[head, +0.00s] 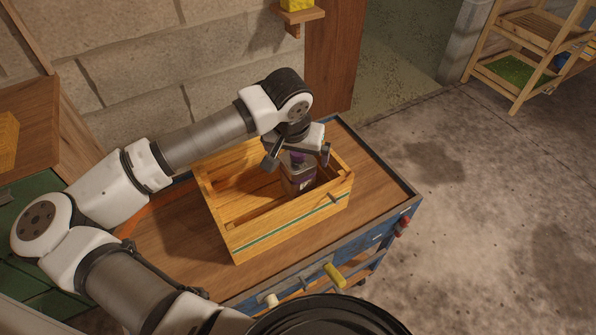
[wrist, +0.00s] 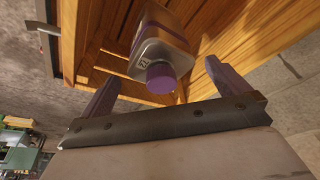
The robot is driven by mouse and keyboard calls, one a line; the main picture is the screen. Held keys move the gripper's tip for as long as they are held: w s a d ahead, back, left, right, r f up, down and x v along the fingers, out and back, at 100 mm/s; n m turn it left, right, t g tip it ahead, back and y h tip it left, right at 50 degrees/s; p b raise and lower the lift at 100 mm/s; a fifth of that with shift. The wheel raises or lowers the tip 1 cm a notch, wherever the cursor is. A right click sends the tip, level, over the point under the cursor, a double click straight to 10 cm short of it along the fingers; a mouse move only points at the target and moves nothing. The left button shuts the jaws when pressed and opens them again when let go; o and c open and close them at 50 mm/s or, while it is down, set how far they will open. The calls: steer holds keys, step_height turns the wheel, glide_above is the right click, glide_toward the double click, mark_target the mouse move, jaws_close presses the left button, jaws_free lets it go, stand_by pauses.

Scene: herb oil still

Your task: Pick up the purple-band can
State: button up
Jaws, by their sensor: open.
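The purple-band can (head: 297,181) stands in the right part of a wooden crate (head: 262,237) with a green stripe. It is a silvery can with a purple cap. In the wrist view the can (wrist: 158,38) shows its cap facing the camera and a purple band around its body. My gripper (head: 298,159) is over the can, pointing down, with its fingers apart. In the wrist view my gripper (wrist: 163,82) has one finger on each side of the cap, with gaps to both. The gripper hides part of the can's top in the head view.
The crate stands on a wood-topped blue cart (head: 381,217) with a yellow handle (head: 334,275) at its front. The crate's walls rise close around the can. A stone wall (head: 150,60) is behind. Concrete floor (head: 480,220) lies open to the right.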

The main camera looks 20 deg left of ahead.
steer(key=p+x, duration=0.1)
steer(key=x, duration=0.3)
steer(key=shift+w, duration=0.15)
steer(key=c, duration=1.2)
steer(key=shift+c, duration=0.8)
steer(key=shift+r, duration=0.1)
